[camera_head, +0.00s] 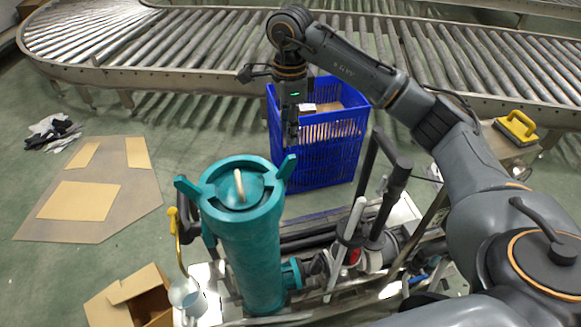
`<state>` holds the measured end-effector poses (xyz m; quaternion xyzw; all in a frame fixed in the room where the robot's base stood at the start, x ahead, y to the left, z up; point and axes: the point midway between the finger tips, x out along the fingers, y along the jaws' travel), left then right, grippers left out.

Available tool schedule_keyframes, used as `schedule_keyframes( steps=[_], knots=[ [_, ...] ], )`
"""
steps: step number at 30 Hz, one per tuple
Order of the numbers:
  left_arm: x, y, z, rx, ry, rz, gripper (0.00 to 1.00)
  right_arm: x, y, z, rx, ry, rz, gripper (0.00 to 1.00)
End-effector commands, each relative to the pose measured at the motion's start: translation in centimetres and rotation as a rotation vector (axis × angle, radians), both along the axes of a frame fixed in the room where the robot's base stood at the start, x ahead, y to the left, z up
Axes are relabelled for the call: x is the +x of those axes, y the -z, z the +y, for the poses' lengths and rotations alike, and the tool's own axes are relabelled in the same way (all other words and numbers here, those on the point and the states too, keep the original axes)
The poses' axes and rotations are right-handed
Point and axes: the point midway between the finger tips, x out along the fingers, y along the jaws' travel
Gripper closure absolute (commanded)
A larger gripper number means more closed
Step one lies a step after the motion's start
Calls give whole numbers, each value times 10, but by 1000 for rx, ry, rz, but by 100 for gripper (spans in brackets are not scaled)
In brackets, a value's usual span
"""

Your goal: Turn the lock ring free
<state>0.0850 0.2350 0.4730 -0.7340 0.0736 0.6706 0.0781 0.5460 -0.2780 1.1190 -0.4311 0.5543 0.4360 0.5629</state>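A teal upright cylinder (250,262) stands in the centre foreground. Its teal lock ring (214,208) sits around the top, with one lug pointing left and one pointing up and right. A domed teal lid with a pale handle (239,186) shows inside the ring. My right gripper (292,142) points down just beyond the right-hand lug and looks apart from it. Its fingers are small and dark, so their opening is unclear; I see nothing held in them. My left gripper is not in view.
A blue crate (335,150) stands behind the cylinder. A cart with pipes and tools (360,245) is close on the right. An open cardboard box (130,300) and flattened cardboard (130,205) lie left. A roller conveyor (200,45) spans the back.

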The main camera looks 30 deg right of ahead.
Motion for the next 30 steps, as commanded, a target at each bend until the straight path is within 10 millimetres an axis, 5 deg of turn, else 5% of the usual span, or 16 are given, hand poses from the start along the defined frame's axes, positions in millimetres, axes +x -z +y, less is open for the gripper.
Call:
schedule_keyframes(
  steps=[5, 21, 30],
  knots=[
    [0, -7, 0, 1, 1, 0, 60, -1, 14, -5, -17, 4, 11, 64],
    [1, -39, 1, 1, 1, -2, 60, -1, 117, -3, -12, 4, 8, 64],
    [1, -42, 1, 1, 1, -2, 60, -1, 136, -3, -13, 2, 4, 64]
  ],
)
